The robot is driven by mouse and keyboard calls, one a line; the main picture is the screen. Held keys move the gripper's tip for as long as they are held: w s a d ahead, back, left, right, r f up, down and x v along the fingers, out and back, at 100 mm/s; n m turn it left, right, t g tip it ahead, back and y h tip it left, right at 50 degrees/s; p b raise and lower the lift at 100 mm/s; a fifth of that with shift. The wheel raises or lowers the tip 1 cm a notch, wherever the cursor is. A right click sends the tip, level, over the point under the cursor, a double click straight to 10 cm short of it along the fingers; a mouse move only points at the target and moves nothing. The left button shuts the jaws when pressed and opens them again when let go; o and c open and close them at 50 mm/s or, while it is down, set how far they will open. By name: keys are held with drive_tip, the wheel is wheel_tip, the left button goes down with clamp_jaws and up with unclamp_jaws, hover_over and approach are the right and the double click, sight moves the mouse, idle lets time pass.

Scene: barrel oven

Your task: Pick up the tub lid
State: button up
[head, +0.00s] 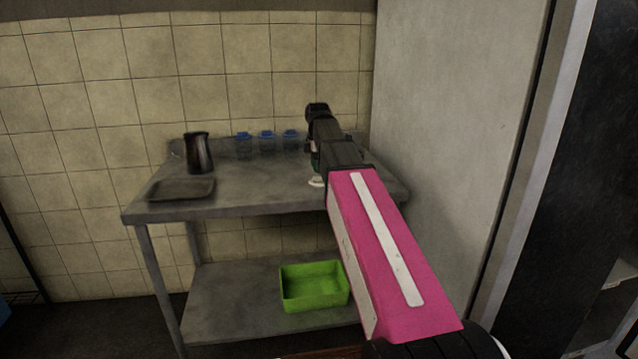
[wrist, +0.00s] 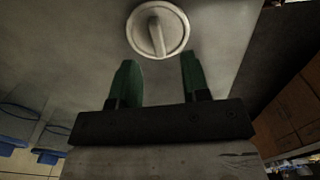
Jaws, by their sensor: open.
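The tub lid (wrist: 172,18) is a round, pale disc with a raised bar handle across its middle. It lies on the grey metal table (wrist: 75,60). In the wrist view it is at the top, just beyond my fingertips. My gripper (wrist: 158,62) has two green fingers spread apart with nothing between them. In the head view a white edge of the lid (head: 316,182) shows beside my arm; the rest is hidden behind it. My gripper in that view (head: 315,160) is mostly hidden by my own wrist.
Several blue-lidded clear containers (head: 266,142) stand along the back of the table. A dark metal pitcher (head: 199,153) and a dark tray (head: 181,189) are at the left. A green bin (head: 314,286) sits on the lower shelf. A grey wall (head: 455,110) bounds the right.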

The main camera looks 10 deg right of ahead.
sight(319, 180)
wheel_tip(319, 180, down, 4)
drive_tip(key=shift+w+f, duration=0.1)
drive_tip(key=shift+c, duration=0.3)
clamp_jaws()
